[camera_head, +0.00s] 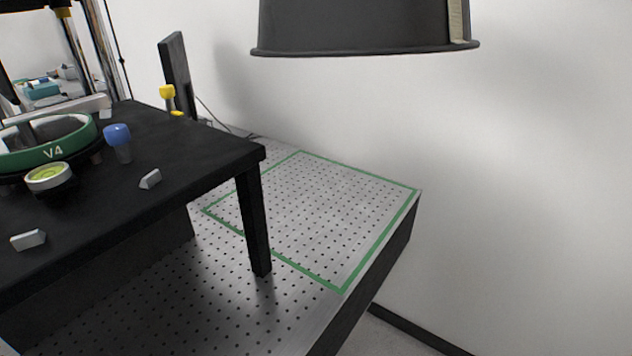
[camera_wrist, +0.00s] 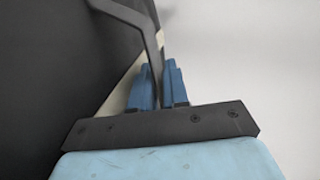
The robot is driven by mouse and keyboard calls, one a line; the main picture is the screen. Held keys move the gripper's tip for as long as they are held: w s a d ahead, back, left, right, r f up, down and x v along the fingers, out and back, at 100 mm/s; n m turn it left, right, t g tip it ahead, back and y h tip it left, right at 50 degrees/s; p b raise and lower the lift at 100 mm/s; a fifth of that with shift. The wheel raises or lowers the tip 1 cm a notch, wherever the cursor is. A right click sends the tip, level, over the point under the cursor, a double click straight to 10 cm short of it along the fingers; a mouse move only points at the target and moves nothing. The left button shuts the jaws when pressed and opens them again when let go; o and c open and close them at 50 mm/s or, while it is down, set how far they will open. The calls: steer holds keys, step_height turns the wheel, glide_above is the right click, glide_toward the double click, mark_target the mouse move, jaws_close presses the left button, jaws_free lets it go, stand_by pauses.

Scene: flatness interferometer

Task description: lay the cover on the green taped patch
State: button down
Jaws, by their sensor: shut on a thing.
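The cover (camera_head: 355,28) is a dark grey, round, drum-like shell with a flared lower rim and a pale strip on its right side. It hangs in the air at the top of the head view, its upper part cut off. The green taped patch (camera_head: 320,215) is a green outline on the perforated metal table, and its inside is bare. In the wrist view, my gripper (camera_wrist: 158,85) has blue fingers shut on a dark bent handle of the cover (camera_wrist: 60,70). The cover's dark wall fills the left of that view. My gripper is out of the head view.
A black raised platform (camera_head: 190,165) on legs stands at the left, one leg (camera_head: 254,225) near the patch's left edge. It bears a green ring marked V4 (camera_head: 55,143), a bubble level (camera_head: 48,177) and a blue knob (camera_head: 118,140). A white wall stands behind.

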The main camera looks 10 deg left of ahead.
steer(key=shift+w+a+f+m+t+h, duration=0.9)
steer(key=shift+w+f, duration=1.8)
steer(key=shift+f, duration=2.45)
steer(key=shift+w+a+f+m+t+h, duration=0.2)
steer(key=shift+w+a+f+m+t, duration=0.7)
steer(key=shift+w+f, duration=3)
steer(key=s+a+f+n+g+y, duration=0.1)
steer(key=s+a+f, duration=0.1)
steer(key=f, duration=0.9)
steer(key=s+a+f+n+g+y, duration=0.1)
steer(key=s+a+f, duration=0.1)
steer(key=f, duration=0.9)
steer(key=shift+s+a+f+n, duration=0.2)
steer(key=shift+a+f+n, duration=0.2)
steer(key=shift+a, duration=0.45)
steer(key=c, duration=1.1)
jaws_free()
steer(key=shift+f, duration=0.1)
